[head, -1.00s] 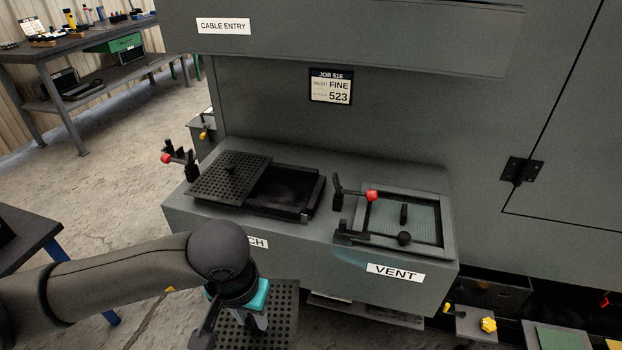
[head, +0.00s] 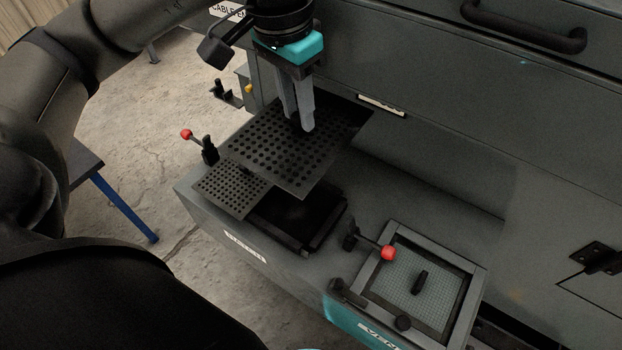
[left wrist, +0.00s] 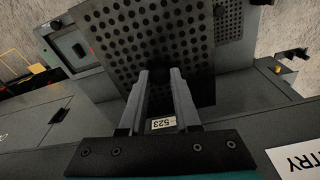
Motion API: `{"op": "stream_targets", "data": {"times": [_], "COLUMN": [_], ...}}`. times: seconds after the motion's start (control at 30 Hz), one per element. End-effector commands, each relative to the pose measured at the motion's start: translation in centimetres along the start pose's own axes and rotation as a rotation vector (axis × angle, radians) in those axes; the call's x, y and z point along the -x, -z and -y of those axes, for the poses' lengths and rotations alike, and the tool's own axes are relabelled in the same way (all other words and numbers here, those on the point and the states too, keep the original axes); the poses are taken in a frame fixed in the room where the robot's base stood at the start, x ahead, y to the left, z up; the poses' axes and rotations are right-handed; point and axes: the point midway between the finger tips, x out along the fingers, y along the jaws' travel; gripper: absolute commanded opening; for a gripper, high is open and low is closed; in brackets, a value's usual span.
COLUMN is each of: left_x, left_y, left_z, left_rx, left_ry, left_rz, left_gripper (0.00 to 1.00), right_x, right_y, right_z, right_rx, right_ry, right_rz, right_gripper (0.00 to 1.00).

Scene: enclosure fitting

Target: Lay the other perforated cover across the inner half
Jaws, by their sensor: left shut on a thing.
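My left gripper (head: 306,128) points down, shut on the knob of a dark perforated cover (head: 275,150). This held cover has larger holes and hangs roughly level above the bench; it also fills the upper middle of the left wrist view (left wrist: 150,45). The other perforated cover (head: 222,190), with finer holes, lies across the left part of the hatch opening (head: 292,214). The held cover overlaps it in the picture and hides part of it and of the opening's far side. The near right part of the opening shows dark and bare. My right gripper is not in view.
A red-knobbed clamp (head: 208,150) stands left of the hatch. Another red-knobbed clamp (head: 385,252) stands between the hatch and the framed mesh vent panel (head: 415,285). The cabinet wall (head: 430,120) rises close behind.

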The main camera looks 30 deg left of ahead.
Motion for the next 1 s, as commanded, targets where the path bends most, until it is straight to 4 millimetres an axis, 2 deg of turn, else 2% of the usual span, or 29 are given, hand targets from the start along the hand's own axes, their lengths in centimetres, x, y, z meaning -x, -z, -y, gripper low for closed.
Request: {"op": "stream_targets", "data": {"times": [0.2,0.5,0.6,0.83,1.0], "left_x": [-5.5,-13.0,-14.3,-15.9,-18.5], "left_y": [-0.9,-1.7,-1.9,-2.0,-2.4], "left_z": [-0.1,-0.1,-0.1,0.0,-0.1], "left_rx": [-0.001,0.0,0.0,0.0,0.0], "left_ry": [-0.002,-0.002,-0.001,-0.001,-0.002], "left_rz": [0.009,0.006,0.003,0.002,0.004], "left_gripper": [0.0,0.0,0.0,0.0,0.0], "right_x": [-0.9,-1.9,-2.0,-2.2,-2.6], "right_y": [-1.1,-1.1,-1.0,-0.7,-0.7], "right_z": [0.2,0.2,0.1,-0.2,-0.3], "right_rx": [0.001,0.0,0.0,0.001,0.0], "right_ry": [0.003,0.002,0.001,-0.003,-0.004], "right_rz": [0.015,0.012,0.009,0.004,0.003], "right_gripper": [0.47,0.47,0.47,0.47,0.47]}}
